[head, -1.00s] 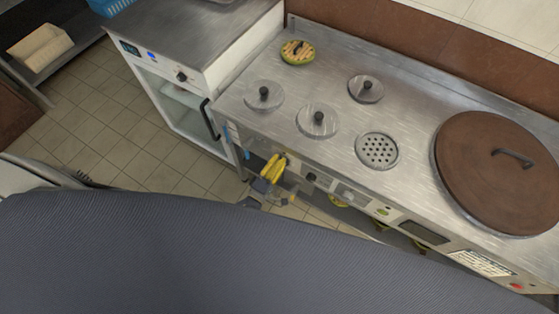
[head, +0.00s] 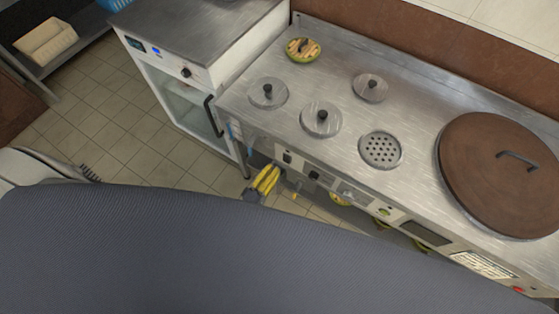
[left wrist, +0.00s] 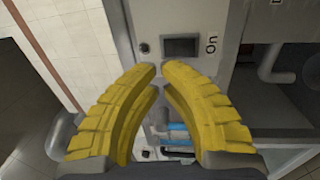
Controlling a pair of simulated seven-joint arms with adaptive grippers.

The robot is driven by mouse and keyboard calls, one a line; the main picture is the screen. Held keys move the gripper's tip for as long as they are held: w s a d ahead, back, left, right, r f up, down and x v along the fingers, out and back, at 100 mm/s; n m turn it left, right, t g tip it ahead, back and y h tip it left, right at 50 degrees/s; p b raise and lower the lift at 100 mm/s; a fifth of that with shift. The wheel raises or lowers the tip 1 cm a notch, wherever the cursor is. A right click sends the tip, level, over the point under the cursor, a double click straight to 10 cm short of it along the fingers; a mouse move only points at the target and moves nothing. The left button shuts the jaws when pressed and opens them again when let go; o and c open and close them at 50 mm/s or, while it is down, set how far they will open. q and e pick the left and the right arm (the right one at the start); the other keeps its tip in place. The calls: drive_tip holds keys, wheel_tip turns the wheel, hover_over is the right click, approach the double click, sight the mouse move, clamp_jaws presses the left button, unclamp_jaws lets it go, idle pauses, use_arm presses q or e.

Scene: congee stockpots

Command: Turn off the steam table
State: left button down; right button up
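The steam table (head: 330,75) is a long steel counter in the head view, with round lids on top and controls along its front panel. My left gripper (head: 268,178) has yellow fingers and is in front of the panel's left end, below the counter edge. In the left wrist view its fingertips (left wrist: 159,68) nearly meet, with only a thin gap and nothing held between them. Contact with the panel cannot be told. My right gripper is not in view.
A large brown lid (head: 500,165) covers the counter's right part. A glass-fronted cabinet (head: 180,95) stands left of the counter. Blue-handled pipework (left wrist: 178,133) shows below the panel in the left wrist view. Tiled floor lies open at the left.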

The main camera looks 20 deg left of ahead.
use_arm(q)
drive_tip(key=r+v, duration=0.1)
drive_tip(key=v, duration=0.6)
drive_tip(key=shift+s+r, duration=0.15)
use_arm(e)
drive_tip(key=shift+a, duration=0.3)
